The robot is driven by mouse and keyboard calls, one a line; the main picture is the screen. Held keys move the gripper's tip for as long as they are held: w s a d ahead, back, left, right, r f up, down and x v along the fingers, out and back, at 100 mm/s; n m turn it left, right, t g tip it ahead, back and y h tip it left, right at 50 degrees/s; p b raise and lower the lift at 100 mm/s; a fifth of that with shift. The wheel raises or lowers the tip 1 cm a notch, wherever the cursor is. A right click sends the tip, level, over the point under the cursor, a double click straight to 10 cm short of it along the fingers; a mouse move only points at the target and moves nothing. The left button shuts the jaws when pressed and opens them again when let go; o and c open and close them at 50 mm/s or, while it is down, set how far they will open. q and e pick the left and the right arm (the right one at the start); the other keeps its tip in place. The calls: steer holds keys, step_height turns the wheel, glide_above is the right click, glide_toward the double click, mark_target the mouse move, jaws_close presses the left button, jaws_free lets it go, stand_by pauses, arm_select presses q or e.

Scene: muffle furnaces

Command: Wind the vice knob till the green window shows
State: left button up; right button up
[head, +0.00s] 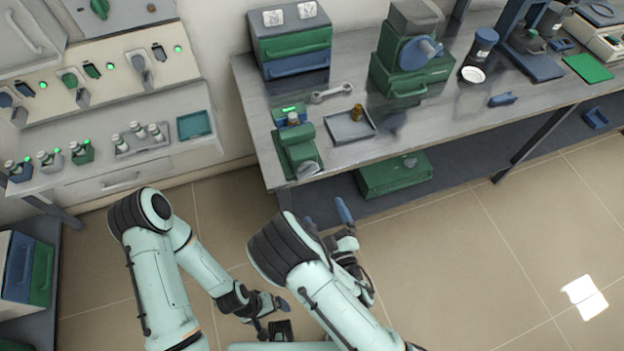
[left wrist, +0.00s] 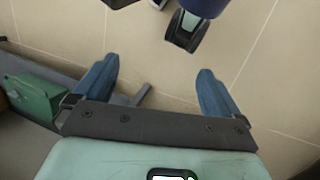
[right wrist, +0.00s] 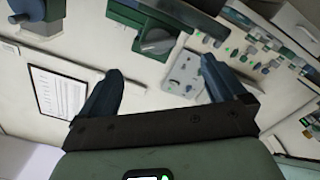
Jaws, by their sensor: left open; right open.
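The green vice (head: 297,150) stands at the near left corner of the grey bench, with a grey knob (head: 307,169) on its front side facing the aisle. Behind it is a small block with a lit green display (head: 290,109); I cannot tell whether it belongs to the vice. My left gripper (head: 271,316) is open and empty, low over the floor and well short of the bench. My right gripper (head: 328,214) is open and empty, in front of the bench edge, right of the knob and apart from it. Neither wrist view clearly shows the vice.
A tray (head: 350,126) with a brass piece and a wrench (head: 332,93) lie beside the vice. A green machine (head: 410,60) stands farther right. A green box (head: 394,174) sits on the low shelf. Left is a counter with small bottles (head: 137,133). The floor between is clear.

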mark_target(308, 171)
arm_select(q)
step_height(308, 171, down, 11)
steer(key=s+b, duration=0.1)
steer(key=b, duration=1)
steer(key=shift+s, duration=0.15)
arm_select(e)
steer(key=x, duration=1.2)
steer(key=shift+r, duration=0.35)
steer(key=c, duration=1.1)
arm_select(q)
steer(key=shift+f, duration=0.1)
arm_select(e)
steer(key=shift+o, duration=0.2)
